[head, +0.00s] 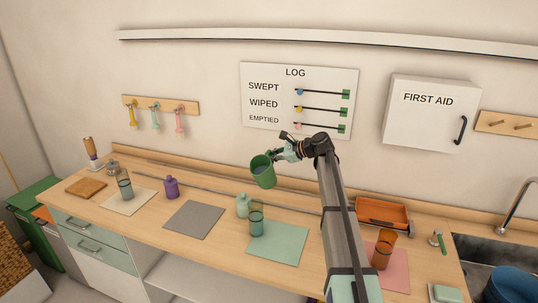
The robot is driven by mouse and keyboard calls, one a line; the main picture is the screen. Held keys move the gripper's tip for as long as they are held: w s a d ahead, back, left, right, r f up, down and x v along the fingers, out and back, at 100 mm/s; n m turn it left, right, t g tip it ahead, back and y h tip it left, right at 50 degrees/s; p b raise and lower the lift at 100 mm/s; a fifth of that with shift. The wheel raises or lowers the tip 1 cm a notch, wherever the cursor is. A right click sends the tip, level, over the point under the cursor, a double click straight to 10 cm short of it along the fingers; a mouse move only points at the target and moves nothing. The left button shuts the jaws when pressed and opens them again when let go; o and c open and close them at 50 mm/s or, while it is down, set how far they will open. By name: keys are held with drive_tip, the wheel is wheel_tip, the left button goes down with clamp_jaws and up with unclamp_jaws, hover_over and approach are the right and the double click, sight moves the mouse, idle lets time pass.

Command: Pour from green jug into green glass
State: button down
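The green jug (262,173) is in the air above the counter, tilted slightly, its opening partly showing. My gripper (281,156) is at the jug's right side, by its handle, and appears shut on it; the fingertips are small and partly hidden. The green glass (256,222) stands upright on a mint-green mat (285,245), below the jug and slightly left of it. The jug and the glass are apart. I cannot tell what either contains.
A mint bottle (242,205) stands close beside the glass on its left. A grey mat (193,219) is bare. Another glass (125,189) stands on a cream mat at left. An amber glass (383,250) and an orange tray (383,212) are right of my arm.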

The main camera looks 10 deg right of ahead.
drive_tip(key=shift+f+m, duration=0.2)
drive_tip(key=shift+m, duration=0.1)
drive_tip(key=shift+f+b, duration=0.15)
drive_tip(key=shift+b, duration=0.15)
drive_tip(key=shift+f+b, duration=0.1)
drive_tip(key=shift+b, duration=1)
drive_tip(key=shift+b, duration=0.65)
drive_tip(key=shift+r+b, duration=0.2)
drive_tip(key=shift+b, duration=0.45)
drive_tip(key=shift+w, duration=0.1)
